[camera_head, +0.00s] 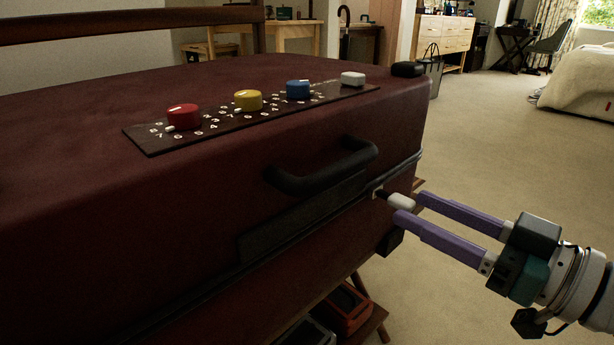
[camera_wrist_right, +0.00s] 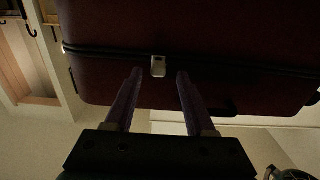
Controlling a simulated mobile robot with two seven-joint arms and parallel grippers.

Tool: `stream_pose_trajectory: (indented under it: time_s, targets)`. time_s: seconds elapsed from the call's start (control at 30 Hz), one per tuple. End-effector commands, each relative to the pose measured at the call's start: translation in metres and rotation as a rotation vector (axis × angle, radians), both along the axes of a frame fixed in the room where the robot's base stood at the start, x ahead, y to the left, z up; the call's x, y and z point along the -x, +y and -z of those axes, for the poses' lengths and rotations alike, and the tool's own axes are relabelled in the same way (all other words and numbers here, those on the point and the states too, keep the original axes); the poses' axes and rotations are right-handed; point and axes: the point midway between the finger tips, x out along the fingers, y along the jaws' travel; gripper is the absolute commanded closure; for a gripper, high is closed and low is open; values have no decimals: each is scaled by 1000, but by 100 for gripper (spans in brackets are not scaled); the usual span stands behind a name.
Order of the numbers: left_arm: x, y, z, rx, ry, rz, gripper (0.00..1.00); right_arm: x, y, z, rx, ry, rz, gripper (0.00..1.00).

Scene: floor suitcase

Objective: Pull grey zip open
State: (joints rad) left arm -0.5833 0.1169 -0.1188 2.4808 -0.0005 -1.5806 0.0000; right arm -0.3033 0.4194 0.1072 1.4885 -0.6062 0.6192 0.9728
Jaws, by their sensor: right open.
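The dark red suitcase (camera_head: 215,190) fills the left and middle of the head view, with a zip seam (camera_head: 330,210) running along its front side. The grey zip pull (camera_head: 401,201) sticks out from the seam near the right corner. It also shows in the right wrist view (camera_wrist_right: 158,67), against the dark seam. My right gripper (camera_head: 410,207) has its purple fingers apart, with the zip pull just ahead of and between the tips. In the wrist view the fingertips (camera_wrist_right: 159,72) stand on either side of the pull, touching nothing that I can see. My left gripper is not in view.
A black handle (camera_head: 325,170) juts from the suitcase front. On top is a panel with red (camera_head: 183,116), yellow (camera_head: 248,100), blue (camera_head: 298,90) and white (camera_head: 352,79) dials. A wooden rack (camera_head: 372,322) with dark and red items is below. Open carpet lies to the right.

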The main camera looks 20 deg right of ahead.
Motion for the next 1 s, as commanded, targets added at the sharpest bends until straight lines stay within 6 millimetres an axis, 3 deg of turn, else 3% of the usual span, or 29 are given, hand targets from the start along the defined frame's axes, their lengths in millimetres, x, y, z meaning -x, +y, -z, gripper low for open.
stream_pose_trajectory:
  time_s: [0.2,0.57,1.0]
  targets:
    - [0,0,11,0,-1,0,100,-28,12,1,0,-2,0,45]
    - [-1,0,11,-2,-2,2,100,-35,14,0,-1,1,1,45]
    - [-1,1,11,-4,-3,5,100,-34,14,0,-1,1,1,93]
